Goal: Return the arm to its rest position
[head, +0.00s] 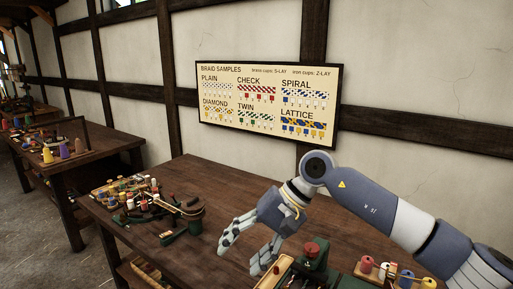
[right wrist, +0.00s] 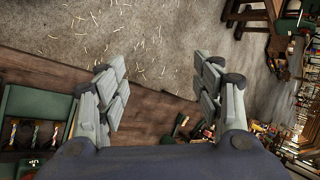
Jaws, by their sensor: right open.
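My right arm (head: 375,205) comes in from the right in the head view and reaches over the wooden table. Its gripper (head: 244,255) hangs above the table's front part, fingers pointing down and to the left. The fingers are spread with nothing between them. In the right wrist view the same gripper (right wrist: 163,90) shows its two fingers wide apart, with the floor and a table edge behind them. My left gripper shows in neither view.
The wooden table (head: 200,170) holds a braiding device with bobbins (head: 160,205) at left, a green device with a red knob (head: 314,252) close right of the gripper, and spools (head: 385,270) at right. A braid sample board (head: 265,105) hangs on the wall. The table's back middle is clear.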

